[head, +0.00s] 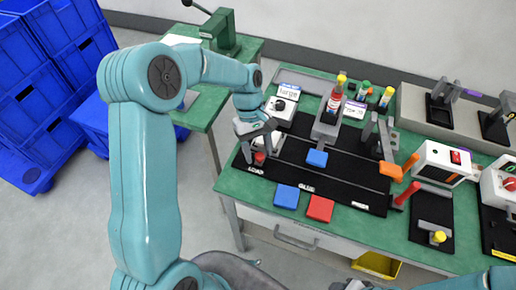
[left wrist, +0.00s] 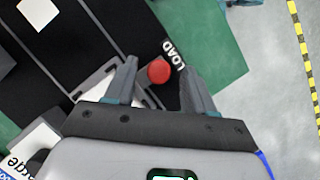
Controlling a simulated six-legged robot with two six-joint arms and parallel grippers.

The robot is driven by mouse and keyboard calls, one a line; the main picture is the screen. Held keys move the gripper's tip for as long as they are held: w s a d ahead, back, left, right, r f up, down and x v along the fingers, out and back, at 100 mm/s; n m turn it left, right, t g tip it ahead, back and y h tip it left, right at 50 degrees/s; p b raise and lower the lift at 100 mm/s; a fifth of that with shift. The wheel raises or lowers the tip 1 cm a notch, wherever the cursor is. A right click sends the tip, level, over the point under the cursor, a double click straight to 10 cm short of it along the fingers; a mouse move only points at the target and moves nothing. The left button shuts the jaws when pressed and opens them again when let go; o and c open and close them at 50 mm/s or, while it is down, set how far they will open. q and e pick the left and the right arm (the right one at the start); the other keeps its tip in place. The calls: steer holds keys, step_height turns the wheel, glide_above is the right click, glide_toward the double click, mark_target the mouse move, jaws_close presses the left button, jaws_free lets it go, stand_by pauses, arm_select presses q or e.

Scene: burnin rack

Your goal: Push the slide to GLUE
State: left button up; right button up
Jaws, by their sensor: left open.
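The slide's red knob (head: 260,157) stands by the LOAD lettering (head: 255,170) at the left end of the black board (head: 345,187). The GLUE lettering (head: 306,188) is farther right along the board's front edge. My left gripper (head: 262,146) is open and low over the knob. In the left wrist view, the red knob (left wrist: 159,71) lies between the two fingers of the left gripper (left wrist: 160,72), with gaps on both sides. I cannot tell its exact height over the knob. Only a bit of my right arm shows at the bottom edge; its jaws are not clear.
A blue block (head: 317,157) sits on the board below the glue station (head: 328,127). A blue pad (head: 286,196) and a red pad (head: 320,208) lie at the table's front. An orange-handled device (head: 396,169) and a white box (head: 443,162) stand to the right.

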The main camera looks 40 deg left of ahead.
arm_select(q)
jaws_close()
steer(key=d, duration=0.2)
steer(key=w+d, duration=0.1)
steer(key=d, duration=0.2)
steer(key=w+d, duration=0.1)
steer(key=d, duration=0.1)
steer(key=shift+d, duration=0.15)
jaws_free()
steer(key=p+v, duration=0.1)
steer(key=v, duration=1.5)
steer(key=shift+r, duration=0.3)
steer(key=shift+s, duration=0.1)
